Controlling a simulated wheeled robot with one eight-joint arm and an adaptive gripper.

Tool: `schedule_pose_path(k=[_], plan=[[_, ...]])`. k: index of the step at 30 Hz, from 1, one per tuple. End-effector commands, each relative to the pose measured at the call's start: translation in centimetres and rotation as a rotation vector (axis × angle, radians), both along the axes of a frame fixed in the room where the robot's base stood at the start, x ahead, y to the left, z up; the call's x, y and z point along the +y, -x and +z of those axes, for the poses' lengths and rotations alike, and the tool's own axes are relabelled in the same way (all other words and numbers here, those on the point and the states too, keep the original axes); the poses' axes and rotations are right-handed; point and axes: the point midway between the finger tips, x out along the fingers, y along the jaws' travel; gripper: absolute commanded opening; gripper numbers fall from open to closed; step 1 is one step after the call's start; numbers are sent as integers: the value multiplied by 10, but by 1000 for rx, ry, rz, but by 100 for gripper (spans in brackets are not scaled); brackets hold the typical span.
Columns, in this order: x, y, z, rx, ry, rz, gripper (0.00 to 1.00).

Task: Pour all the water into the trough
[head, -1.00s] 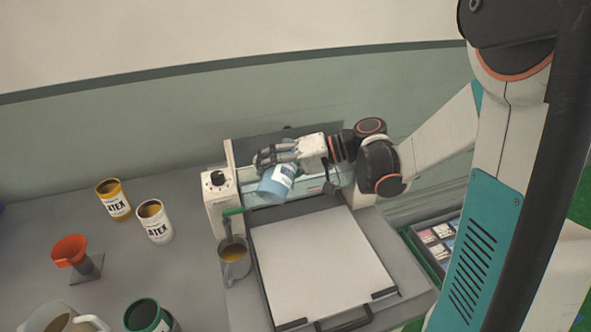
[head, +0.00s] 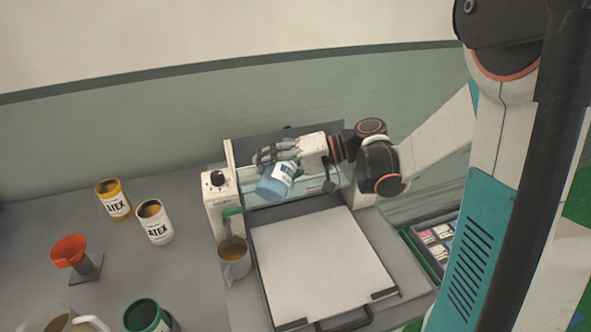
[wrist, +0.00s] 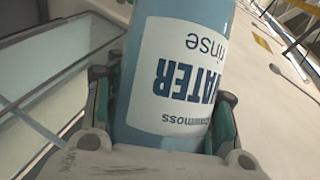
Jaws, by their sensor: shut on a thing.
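My gripper (head: 277,154) is shut around a light blue bottle (head: 270,189) over the back of the machine. The bottle is tilted, with its plain blue end low and toward the left. In the wrist view the bottle (wrist: 185,70) fills the middle between the fingers, and its white label reading "WATER rinse" appears upside down. The bottle's mouth and any flowing water cannot be made out. The trough (head: 308,189) seems to be the pale, clear-walled channel behind the white sheet, below the bottle; the bottle and gripper hide part of it.
A white sheet (head: 318,262) lies on the machine's flat bed. A metal cup (head: 235,268) with brown liquid stands at its left. Latex cans (head: 113,200), (head: 154,222), an orange funnel (head: 70,251), a green can (head: 147,316) and a jug (head: 60,318) stand farther left. A tray of small containers (head: 438,238) is at right.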

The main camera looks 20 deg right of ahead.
Motion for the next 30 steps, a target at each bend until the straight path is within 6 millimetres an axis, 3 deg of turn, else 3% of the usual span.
schedule_pose_path(k=[30], plan=[[-2,-2,0,50,-40,1,6]])
